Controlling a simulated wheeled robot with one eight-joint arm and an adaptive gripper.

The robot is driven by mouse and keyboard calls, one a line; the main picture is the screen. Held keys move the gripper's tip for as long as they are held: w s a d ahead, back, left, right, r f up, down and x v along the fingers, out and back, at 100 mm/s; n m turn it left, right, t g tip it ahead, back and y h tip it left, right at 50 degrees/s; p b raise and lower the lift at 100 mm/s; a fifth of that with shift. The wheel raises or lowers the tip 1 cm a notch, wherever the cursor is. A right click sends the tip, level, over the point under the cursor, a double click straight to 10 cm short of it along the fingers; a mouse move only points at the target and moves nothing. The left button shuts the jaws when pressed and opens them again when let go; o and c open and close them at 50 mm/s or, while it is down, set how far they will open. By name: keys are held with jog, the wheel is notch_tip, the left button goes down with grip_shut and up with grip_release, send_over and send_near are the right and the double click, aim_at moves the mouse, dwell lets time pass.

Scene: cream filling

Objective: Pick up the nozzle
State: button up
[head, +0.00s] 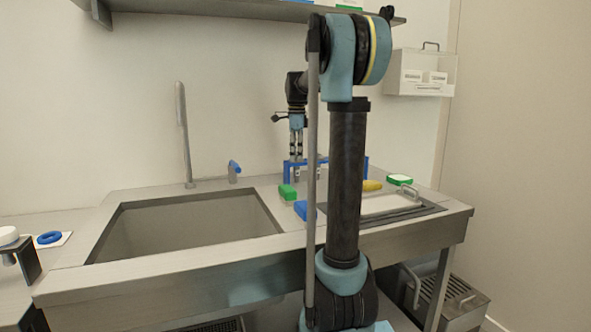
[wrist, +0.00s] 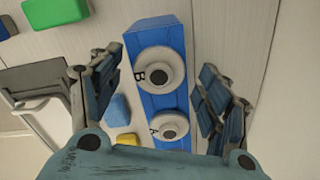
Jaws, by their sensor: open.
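A blue rack (wrist: 133,47) stands upright behind the sink; it also shows in the head view (head: 364,164). Two round pale nozzles with dark centre holes sit in it in the wrist view. One nozzle (wrist: 157,62) is beside the letter B, the other nozzle (wrist: 168,113) beside the letter A. My gripper (wrist: 155,95) is open above the rack, with one finger on each side of it and nothing held. In the head view my gripper (head: 296,158) points down at the rack, and my arm hides part of it.
A green block (head: 288,191) and a blue block (head: 304,211) lie in front of the rack. A yellow item (head: 372,185) and a green-and-white item (head: 400,180) lie to the right. The sink (head: 190,225) is open at left, with a tap (head: 184,135) behind it.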

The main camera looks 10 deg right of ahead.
jog(key=shift+f, duration=0.15)
jog(key=c, duration=1.3)
